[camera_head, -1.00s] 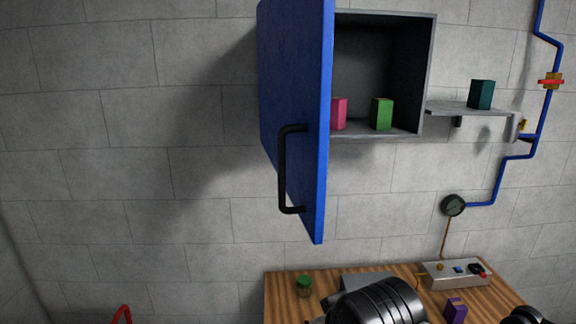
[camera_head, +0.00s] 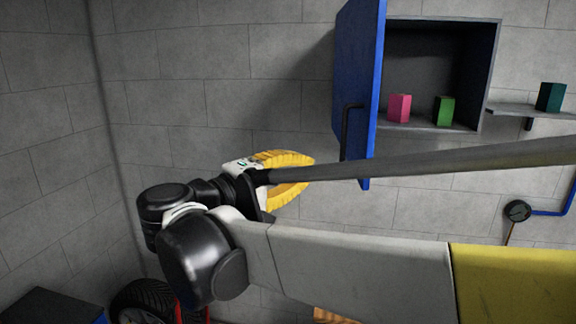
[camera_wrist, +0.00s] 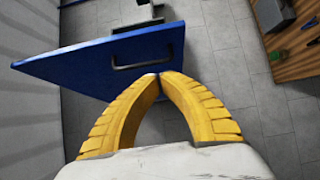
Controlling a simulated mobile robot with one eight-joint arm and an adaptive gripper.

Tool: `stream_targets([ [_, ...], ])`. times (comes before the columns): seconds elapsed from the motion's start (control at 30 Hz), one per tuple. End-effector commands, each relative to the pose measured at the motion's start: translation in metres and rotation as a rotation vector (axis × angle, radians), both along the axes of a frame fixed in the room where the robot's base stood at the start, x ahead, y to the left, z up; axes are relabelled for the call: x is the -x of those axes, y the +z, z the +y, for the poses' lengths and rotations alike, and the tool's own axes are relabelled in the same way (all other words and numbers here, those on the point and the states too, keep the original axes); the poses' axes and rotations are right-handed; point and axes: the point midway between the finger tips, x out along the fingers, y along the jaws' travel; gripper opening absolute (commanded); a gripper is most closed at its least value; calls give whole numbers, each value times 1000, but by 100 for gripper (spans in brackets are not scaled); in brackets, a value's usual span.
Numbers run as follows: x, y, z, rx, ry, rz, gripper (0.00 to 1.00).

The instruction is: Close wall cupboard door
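The blue cupboard door (camera_head: 362,70) stands open, swung out from the grey wall cupboard (camera_head: 484,80). Its black bar handle (camera_head: 345,130) is on the outer face, near the lower free end. My gripper (camera_head: 309,168) is just left of the door in the head view, a little below the handle. Its yellow fingertips meet with nothing between them. In the wrist view the fingertips (camera_wrist: 160,76) overlap the edge of the blue door (camera_wrist: 85,70), close to the handle (camera_wrist: 143,64). I cannot tell whether they touch the door.
A pink block (camera_head: 398,107) and a green block (camera_head: 444,110) stand inside the cupboard. A teal block (camera_head: 550,97) stands on the side shelf (camera_head: 508,108). A wooden table (camera_wrist: 295,62) shows at the right of the wrist view. A tyre (camera_head: 135,300) is low at left.

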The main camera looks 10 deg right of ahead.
Motion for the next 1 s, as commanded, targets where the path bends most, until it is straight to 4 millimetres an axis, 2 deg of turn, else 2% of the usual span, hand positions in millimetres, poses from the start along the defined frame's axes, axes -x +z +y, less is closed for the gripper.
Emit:
stream_targets([
  [0.33, -44, 2, -61, -2, -4, 1, 0],
  [0.5, -41, 2, -86, -2, -2, 1, 0],
  [0.7, -39, 0, -99, -2, 0, 1, 0],
  [1.0, -39, -1, -100, -2, 0, 2, 0],
])
